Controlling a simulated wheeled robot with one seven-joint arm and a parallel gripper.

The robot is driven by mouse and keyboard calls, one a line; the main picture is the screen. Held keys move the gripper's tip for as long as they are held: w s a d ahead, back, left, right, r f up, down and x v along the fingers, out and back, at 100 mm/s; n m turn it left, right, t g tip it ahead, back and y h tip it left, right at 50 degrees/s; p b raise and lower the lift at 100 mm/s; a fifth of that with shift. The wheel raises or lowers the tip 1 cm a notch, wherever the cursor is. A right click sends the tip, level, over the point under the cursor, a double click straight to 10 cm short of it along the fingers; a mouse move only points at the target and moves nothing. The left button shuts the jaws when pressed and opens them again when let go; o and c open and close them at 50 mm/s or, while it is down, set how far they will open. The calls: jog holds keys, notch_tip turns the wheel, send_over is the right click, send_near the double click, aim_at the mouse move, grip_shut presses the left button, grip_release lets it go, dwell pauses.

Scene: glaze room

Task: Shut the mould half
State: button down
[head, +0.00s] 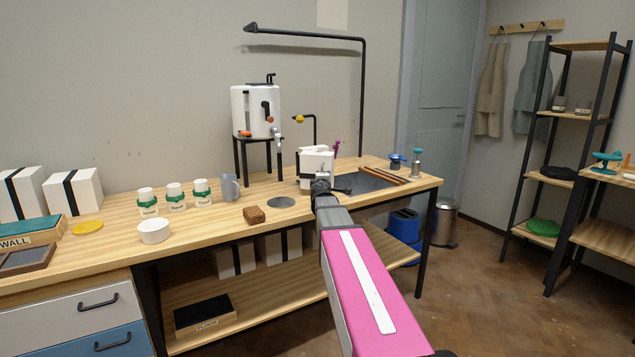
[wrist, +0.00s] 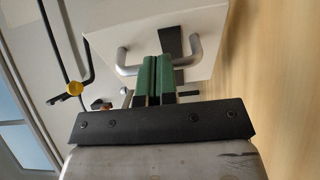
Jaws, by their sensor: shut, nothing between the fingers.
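The white mould (head: 317,160) stands on the wooden workbench near its right part, with dark fittings at its sides. My gripper (head: 320,184) is at its near face, at the end of my pink arm, and hides part of it. In the wrist view a white mould face (wrist: 205,22) fills the top middle, with a grey bent handle (wrist: 126,63) on it. My gripper's green-padded fingers (wrist: 163,60) are together, empty, between the two sides of the handle. I cannot tell whether they touch the face, or how far the mould half stands open.
The workbench (head: 110,240) holds a brown block (head: 254,215), a grey mug (head: 230,188), a white bowl (head: 154,231) and several green-labelled jars left of the mould. A white urn (head: 255,111) on a black stand is behind. A dark mat (head: 366,184) lies to the right.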

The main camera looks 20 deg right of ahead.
aim_at(333, 172)
jog(key=shift+w+d+n+t+y, duration=0.15)
jog(key=shift+w+d+n+y, duration=0.1)
jog(key=shift+d+n+y, duration=0.45)
jog(key=shift+w+d+n+t+y, duration=0.3)
jog(key=shift+d+y, duration=0.25)
jog(key=shift+y, duration=0.35)
jog(key=shift+w+d+n+t+y, duration=0.1)
jog(key=shift+w+d+n+y, duration=0.1)
jog(key=shift+d+n+y, duration=0.5)
jog(key=shift+w+d+n+y, duration=0.7)
jog(key=shift+d+y, duration=0.15)
jog(key=shift+y, duration=0.2)
jog(key=shift+w+d+n+y, duration=0.65)
jog(key=shift+d+y, duration=0.15)
jog(key=shift+y, duration=0.25)
jog(key=shift+w+d+g+y, duration=0.25)
jog(key=shift+y, duration=0.05)
jog(key=shift+w+d, duration=0.65)
jog(key=shift+w, duration=0.15)
jog(key=shift+w+d, duration=0.6)
jog(key=shift+w, duration=0.2)
